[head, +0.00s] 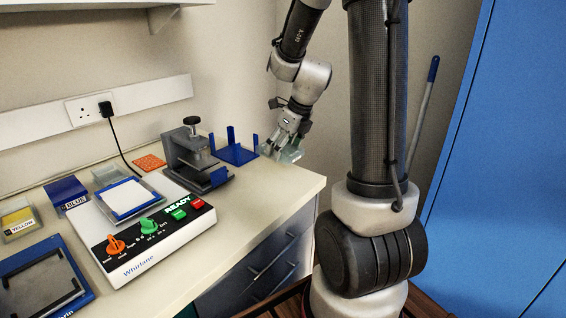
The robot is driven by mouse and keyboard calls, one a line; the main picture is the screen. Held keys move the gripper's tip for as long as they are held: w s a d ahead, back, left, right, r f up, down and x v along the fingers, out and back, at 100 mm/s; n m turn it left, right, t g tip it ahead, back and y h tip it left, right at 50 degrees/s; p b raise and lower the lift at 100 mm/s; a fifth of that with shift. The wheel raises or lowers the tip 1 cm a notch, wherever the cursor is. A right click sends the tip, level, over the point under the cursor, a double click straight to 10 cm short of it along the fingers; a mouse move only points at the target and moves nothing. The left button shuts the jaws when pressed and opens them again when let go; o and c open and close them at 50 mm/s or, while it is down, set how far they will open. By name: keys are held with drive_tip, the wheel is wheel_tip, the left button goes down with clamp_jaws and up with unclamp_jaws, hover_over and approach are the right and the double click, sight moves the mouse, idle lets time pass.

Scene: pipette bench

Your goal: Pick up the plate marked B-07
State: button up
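My gripper (284,143) is at the far right end of the bench, pointing down. A small clear, greenish plate (292,154) is at its fingertips, and the fingers appear closed on it. The plate is tilted and sits close to the bench's right edge. No marking can be read on it, so I cannot tell whether it is B-07. The fingers hide part of it.
A blue stand with uprights (236,154) is left of my gripper, beside a grey clamp-like device (195,160). A white Whirlane machine (150,240) with knobs holds a white-topped plate (124,198). Holders labelled BLUE (67,194) and YELLOW (19,221) stand left. The front-right bench top is clear.

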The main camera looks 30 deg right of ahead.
drive_tip(key=shift+r, duration=1.4)
drive_tip(key=shift+r, duration=0.1)
drive_tip(key=shift+r, duration=1.4)
